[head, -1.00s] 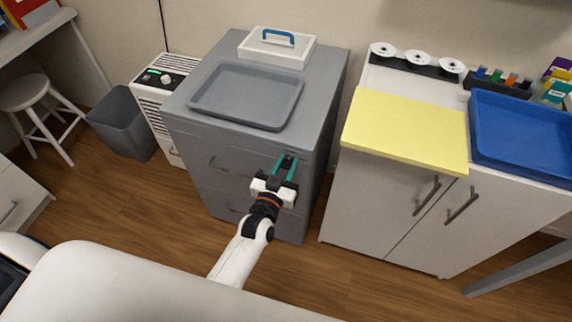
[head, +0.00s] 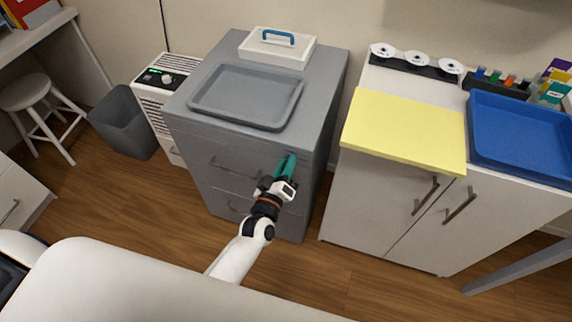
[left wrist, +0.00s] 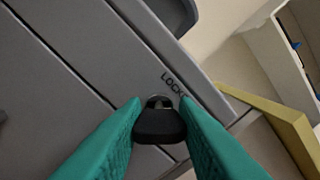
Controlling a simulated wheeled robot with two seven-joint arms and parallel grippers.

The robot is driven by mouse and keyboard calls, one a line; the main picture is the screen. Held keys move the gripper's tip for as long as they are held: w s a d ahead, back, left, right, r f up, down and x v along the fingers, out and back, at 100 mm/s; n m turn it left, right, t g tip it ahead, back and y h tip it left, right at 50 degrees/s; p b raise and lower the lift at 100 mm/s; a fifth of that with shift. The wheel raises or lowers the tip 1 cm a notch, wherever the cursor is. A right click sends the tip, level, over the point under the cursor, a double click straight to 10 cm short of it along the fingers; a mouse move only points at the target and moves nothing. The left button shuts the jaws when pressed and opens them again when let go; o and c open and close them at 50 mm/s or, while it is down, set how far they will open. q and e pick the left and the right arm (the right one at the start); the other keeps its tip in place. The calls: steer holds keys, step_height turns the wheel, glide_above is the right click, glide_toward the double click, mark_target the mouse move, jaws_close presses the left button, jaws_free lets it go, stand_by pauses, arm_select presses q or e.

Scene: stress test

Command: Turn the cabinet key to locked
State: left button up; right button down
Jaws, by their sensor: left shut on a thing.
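The grey cabinet (head: 232,150) stands in the middle of the head view, with drawer fronts and bar handles. My left gripper (head: 288,163) reaches its upper right front, and its teal fingers hide the key in that view. In the left wrist view the black key (left wrist: 160,124) sits between the two teal fingers, which are shut on its head. The key is at a round lock (left wrist: 159,100) on the cabinet front. My right gripper is not in view.
A grey tray (head: 246,70) and a white box with a blue handle (head: 276,60) are on the cabinet top. A yellow board (head: 405,130) overhangs the white cupboard (head: 375,205) to the right. A bin (head: 124,128) stands left. Wood floor is open in front.

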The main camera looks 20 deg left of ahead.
arm_select(q)
steer(key=n, duration=0.4)
steer(key=shift+f+n+b, duration=0.15)
steer(key=shift+n+b, duration=0.15)
steer(key=shift+b, duration=0.05)
steer(key=shift+n+b, duration=0.4)
steer(key=shift+n, duration=1.6)
steer(key=o, duration=1)
steer(key=shift+c, duration=0.2)
steer(key=s, duration=1.2)
steer(key=shift+a+f+b, duration=0.15)
steer(key=shift+a+b, duration=0.05)
steer(key=shift+b, duration=0.1)
